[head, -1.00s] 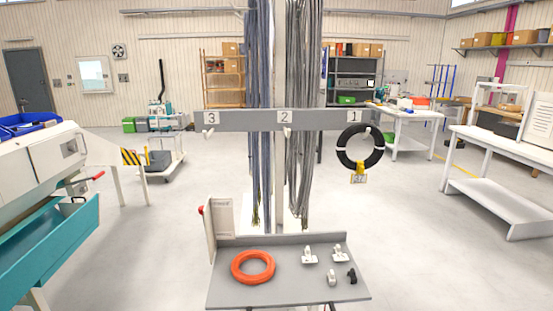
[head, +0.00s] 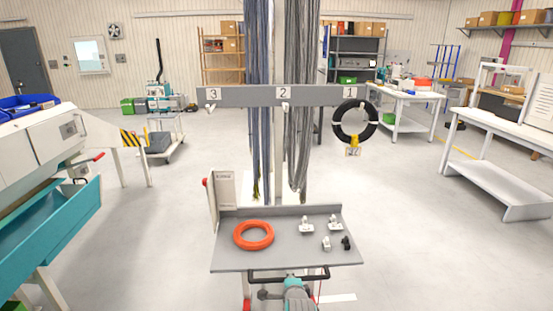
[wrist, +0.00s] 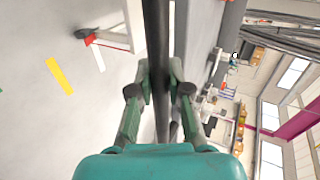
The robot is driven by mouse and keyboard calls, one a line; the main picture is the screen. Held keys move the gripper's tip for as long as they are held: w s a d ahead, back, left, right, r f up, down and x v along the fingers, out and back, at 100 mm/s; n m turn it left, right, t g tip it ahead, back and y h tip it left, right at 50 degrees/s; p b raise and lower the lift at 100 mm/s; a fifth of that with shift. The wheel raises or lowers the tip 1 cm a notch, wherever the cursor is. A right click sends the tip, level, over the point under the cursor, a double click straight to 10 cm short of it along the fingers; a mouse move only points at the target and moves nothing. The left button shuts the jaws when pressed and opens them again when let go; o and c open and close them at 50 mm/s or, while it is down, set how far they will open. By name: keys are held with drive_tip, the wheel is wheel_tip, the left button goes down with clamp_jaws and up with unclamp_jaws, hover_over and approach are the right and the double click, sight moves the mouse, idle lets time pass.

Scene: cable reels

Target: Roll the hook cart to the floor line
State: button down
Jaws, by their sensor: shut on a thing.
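The hook cart has a grey tray (head: 285,257), a post and a grey hook board (head: 240,97) numbered 3, 2, 1. A dark handle bar (head: 262,279) runs along the tray's near edge; it crosses the wrist view upright as a black bar (wrist: 157,30). My gripper (head: 292,279) is at the middle of the handle, shut on it, with a finger on each side in the wrist view (wrist: 158,88). A white floor strip (head: 338,297) lies right of my gripper. The wrist view shows a white strip (wrist: 97,55) and a yellow strip (wrist: 59,76); I cannot tell which is the floor line.
An orange ring (head: 254,235) and several small fittings lie on the tray. A black coil (head: 355,121) hangs at hook 1. A machine with a teal trough (head: 50,240) stands left, a white bench (head: 500,180) right. The floor on both sides of the cart is clear.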

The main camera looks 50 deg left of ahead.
sight(288, 265)
drive_tip(key=shift+w+a, duration=1.2)
drive_tip(key=shift+a, duration=0.2)
drive_tip(key=shift+w+a, duration=1.15)
drive_tip(key=shift+a, duration=0.2)
drive_tip(key=c, duration=0.7)
unclamp_jaws()
drive_tip(key=shift+v, duration=4.05)
drive_tip(key=shift+f, duration=0.1)
